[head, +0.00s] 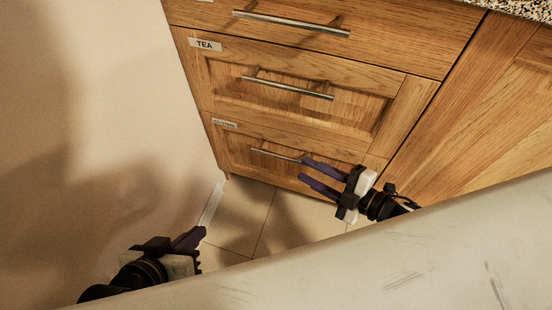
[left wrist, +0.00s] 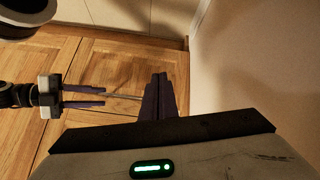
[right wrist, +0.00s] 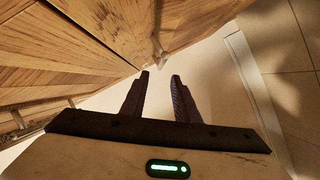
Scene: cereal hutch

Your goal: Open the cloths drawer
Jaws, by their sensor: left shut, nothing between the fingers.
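The cloths drawer (head: 236,146) is the lowest wooden drawer in the head view, with a small, hard-to-read label (head: 224,123) at its upper left. It is closed flush with the cabinet. Its thin metal bar handle (head: 275,155) also shows in the left wrist view (left wrist: 125,96). My right gripper (head: 302,169) is open at the handle's right end, one finger overlapping it in the head view. I cannot tell whether the bar is between the fingers. My left gripper (head: 194,236) is shut and empty, low at the left, apart from the drawer.
The closed TEA drawer (head: 290,105), with its own bar handle (head: 288,88), is above, and another drawer (head: 390,35) is above that. A bare wall (head: 90,90) stands at left. Tiled floor (head: 265,225) lies below. A wooden panel (head: 470,120) is at right.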

